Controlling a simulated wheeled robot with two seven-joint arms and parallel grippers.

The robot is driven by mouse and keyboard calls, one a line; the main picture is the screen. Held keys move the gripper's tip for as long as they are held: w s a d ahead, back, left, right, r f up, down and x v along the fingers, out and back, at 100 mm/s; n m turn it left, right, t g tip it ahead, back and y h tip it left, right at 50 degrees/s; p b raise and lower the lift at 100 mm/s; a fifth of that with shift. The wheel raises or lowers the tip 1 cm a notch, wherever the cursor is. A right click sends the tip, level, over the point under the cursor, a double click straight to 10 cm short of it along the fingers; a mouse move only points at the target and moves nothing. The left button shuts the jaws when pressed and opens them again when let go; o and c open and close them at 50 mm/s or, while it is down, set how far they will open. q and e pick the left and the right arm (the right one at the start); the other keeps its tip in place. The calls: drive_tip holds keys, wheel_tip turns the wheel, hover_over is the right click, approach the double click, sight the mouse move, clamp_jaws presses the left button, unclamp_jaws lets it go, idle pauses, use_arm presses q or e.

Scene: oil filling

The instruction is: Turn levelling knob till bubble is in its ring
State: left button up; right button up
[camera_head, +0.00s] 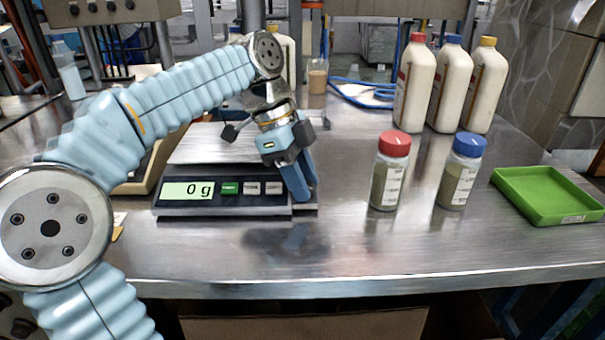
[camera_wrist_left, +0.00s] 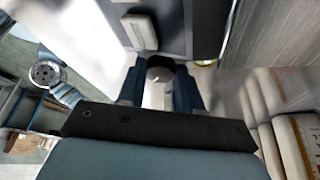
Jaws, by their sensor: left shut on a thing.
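The scale (camera_head: 175,210) stands on the metal table, its display reading 0 g beside several buttons. My left gripper (camera_head: 303,192) points down at the scale's front right corner. In the left wrist view its two blue fingers (camera_wrist_left: 160,92) are closed on a pale round-topped piece, the levelling knob (camera_wrist_left: 160,78), beside the dark scale body (camera_wrist_left: 172,22). The fingers hide the knob in the head view. A small yellowish rim (camera_wrist_left: 205,63) shows beside the right finger, perhaps the bubble level; its bubble cannot be made out. My right gripper is not in view.
A red-capped jar (camera_head: 390,172) and a blue-capped jar (camera_head: 460,172) stand right of the scale. A green tray (camera_head: 540,212) lies at far right. Several large white bottles (camera_head: 414,88) and a blue hose (camera_head: 362,92) are behind. The table front is clear.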

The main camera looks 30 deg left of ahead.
use_arm(q)
drive_tip(key=shift+m, duration=0.6)
drive_tip(key=o, duration=1)
drive_tip(key=shift+o, duration=0.2)
drive_tip(key=shift+f, duration=0.1)
